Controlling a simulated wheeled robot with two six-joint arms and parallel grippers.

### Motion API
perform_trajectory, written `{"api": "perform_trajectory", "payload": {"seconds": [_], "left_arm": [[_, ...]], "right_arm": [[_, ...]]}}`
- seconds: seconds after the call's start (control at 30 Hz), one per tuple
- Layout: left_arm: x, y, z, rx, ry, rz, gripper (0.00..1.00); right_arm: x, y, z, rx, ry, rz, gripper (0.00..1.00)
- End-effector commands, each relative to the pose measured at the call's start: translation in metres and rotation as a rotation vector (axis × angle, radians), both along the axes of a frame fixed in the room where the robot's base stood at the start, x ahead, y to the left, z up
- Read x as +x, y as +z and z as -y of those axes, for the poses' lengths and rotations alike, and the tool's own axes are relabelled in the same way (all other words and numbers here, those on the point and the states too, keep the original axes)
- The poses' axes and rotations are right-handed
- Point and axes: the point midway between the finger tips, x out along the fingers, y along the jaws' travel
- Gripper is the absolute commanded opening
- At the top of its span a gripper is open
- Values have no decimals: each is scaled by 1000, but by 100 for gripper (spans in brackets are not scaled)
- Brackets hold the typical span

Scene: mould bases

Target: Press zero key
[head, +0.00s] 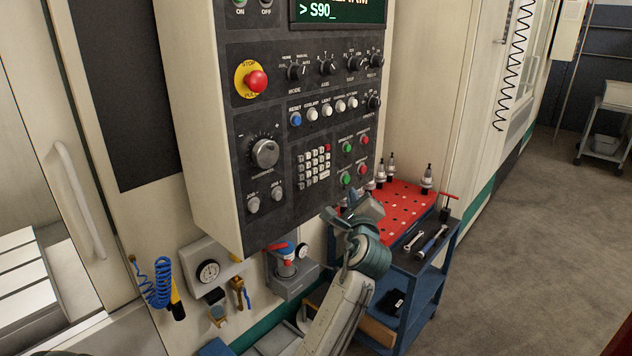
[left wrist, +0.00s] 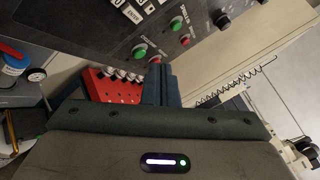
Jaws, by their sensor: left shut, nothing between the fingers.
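The keypad (head: 313,168) is a block of small pale keys with a red one at its upper right, low on the dark control panel. The key labels are too small to read, so I cannot tell which is zero. Part of the keypad (left wrist: 137,12) shows at the top of the left wrist view. The screen (head: 338,11) reads "> S90_". My left gripper (head: 332,213) is shut and empty, just below the panel's lower edge, below the keypad and apart from it. Its closed fingers (left wrist: 159,85) show in the left wrist view. My right gripper is not in view.
A red emergency stop (head: 256,81), knobs and green and red buttons (head: 347,160) surround the keypad. A blue cart (head: 424,283) with a red tool-holder top (head: 402,207) stands behind my left arm. Gauges (head: 208,271) hang below the panel. Open floor lies at right.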

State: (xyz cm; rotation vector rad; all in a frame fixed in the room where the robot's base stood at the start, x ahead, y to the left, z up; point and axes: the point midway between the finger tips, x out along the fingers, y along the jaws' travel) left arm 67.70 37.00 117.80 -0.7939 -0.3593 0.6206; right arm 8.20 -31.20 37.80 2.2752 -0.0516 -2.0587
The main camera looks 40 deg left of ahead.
Motion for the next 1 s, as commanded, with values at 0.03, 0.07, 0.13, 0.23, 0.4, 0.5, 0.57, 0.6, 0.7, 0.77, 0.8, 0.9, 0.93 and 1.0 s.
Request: {"api": "perform_trajectory", "payload": {"seconds": [0.03,0.07,0.13,0.23,0.4,0.5,0.57,0.6,0.7,0.77,0.8,0.9,0.93,1.0], "left_arm": [[0,0,-4,3,1,0,0],[0,0,-7,4,1,0,0],[1,0,-15,5,3,0,0],[2,0,-29,6,2,1,0],[4,0,-54,5,3,0,0],[5,2,-66,5,3,-2,0],[6,2,-72,3,1,-1,0],[6,2,-75,4,2,-1,0],[6,1,-81,2,1,-1,0],[6,1,-83,1,1,0,0],[6,1,-84,1,1,0,0],[7,0,-85,1,1,0,0],[7,0,-85,1,1,0,0],[7,0,-85,0,1,1,0]], "right_arm": [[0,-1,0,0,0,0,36],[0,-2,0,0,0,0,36],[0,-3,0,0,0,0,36],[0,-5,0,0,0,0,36],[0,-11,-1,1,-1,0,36],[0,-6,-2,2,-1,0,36],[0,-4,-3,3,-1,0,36],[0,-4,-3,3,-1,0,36],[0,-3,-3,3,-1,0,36],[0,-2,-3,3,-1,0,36],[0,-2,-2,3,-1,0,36],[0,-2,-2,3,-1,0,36],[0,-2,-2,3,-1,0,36],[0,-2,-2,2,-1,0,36]]}}
